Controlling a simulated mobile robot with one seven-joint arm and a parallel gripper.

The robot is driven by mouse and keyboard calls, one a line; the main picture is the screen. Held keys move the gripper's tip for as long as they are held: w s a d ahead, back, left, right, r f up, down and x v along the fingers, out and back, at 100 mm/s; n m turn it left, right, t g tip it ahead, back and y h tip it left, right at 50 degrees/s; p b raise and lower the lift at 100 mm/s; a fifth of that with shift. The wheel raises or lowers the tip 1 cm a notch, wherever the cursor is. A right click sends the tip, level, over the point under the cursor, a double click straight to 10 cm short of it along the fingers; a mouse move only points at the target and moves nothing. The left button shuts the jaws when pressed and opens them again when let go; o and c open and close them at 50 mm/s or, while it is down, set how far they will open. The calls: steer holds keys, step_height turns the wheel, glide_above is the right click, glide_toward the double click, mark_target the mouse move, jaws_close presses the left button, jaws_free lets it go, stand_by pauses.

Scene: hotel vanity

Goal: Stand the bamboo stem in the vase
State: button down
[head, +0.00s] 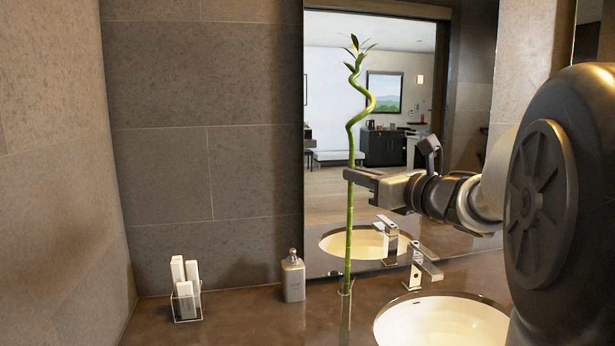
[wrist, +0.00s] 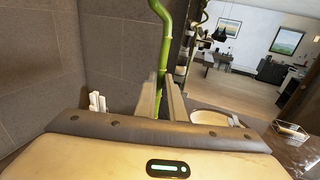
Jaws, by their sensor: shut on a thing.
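The green bamboo stem (head: 349,235) stands upright in the head view, with a twisted upper part and small leaves on top. My gripper (head: 349,176) is shut on it around mid-height. In the wrist view, the stem (wrist: 166,40) rises between the two fingers of my gripper (wrist: 165,95). At the stem's foot is a small, narrow, rim-like shape, perhaps the vase (head: 345,291), with a faint strip below it. I cannot tell whether the stem's end is inside it or just above or in front of it. The wrist view hides the stem's foot.
A grey bottle (head: 293,277) and a clear holder with white boxes (head: 186,292) stand left on the brown counter (head: 245,318). The basin (head: 440,322) and tap (head: 421,265) are to the right. The mirror (head: 325,150) is behind the stem.

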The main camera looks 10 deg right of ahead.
mark_target(350, 250)
steer(key=shift+f+b, duration=7.45)
steer(key=shift+b, duration=1.05)
steer(key=shift+f+b, duration=0.7)
steer(key=shift+f, duration=0.7)
steer(key=c, duration=1.8)
jaws_free()
steer(key=shift+o, duration=0.2)
steer(key=shift+s, duration=0.1)
